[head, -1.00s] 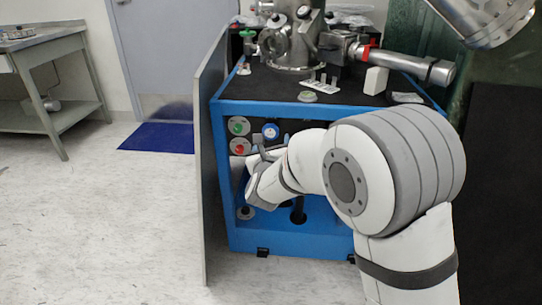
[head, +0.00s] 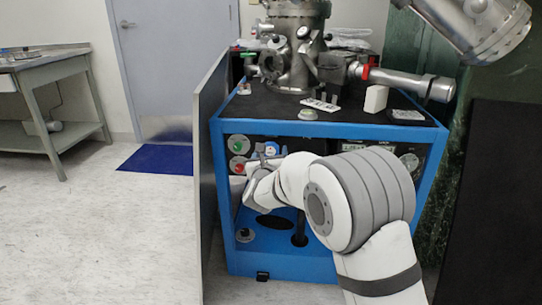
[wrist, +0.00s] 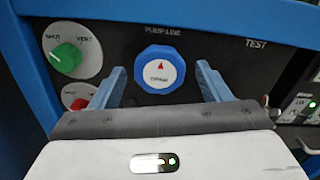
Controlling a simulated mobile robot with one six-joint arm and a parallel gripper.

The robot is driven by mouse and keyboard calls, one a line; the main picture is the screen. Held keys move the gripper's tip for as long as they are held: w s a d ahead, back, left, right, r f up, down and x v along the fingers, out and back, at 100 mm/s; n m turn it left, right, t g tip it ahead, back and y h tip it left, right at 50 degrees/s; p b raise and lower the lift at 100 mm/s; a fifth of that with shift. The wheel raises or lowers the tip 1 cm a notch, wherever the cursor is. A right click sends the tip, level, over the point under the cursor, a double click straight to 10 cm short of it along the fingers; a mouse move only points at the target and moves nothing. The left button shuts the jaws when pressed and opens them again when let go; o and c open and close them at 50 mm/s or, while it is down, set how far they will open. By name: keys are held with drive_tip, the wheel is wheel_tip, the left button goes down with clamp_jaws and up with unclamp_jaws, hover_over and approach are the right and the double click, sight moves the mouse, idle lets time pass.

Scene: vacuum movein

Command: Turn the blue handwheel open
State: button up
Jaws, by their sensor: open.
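The small word on the disc is unclear. In the head view the handwheel (head: 271,148) is partly hidden by my gripper (head: 264,158). In the wrist view my gripper (wrist: 160,73) is open and empty. Its two blue-grey fingers appear left and right of the handwheel, with visible gaps on both sides. I cannot tell how far the fingertips are from the panel.
A green knob (wrist: 67,57) and a red knob (wrist: 84,101) sit left of the handwheel; the left finger overlaps the red one's edge. A blue frame (head: 320,131) borders the panel. A grey upright board (head: 209,180) stands at its left. A steel chamber (head: 292,65) is on top.

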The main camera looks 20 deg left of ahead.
drive_tip(key=c, duration=0.9)
drive_tip(key=shift+d, duration=0.15)
drive_tip(key=shift+c, duration=0.4)
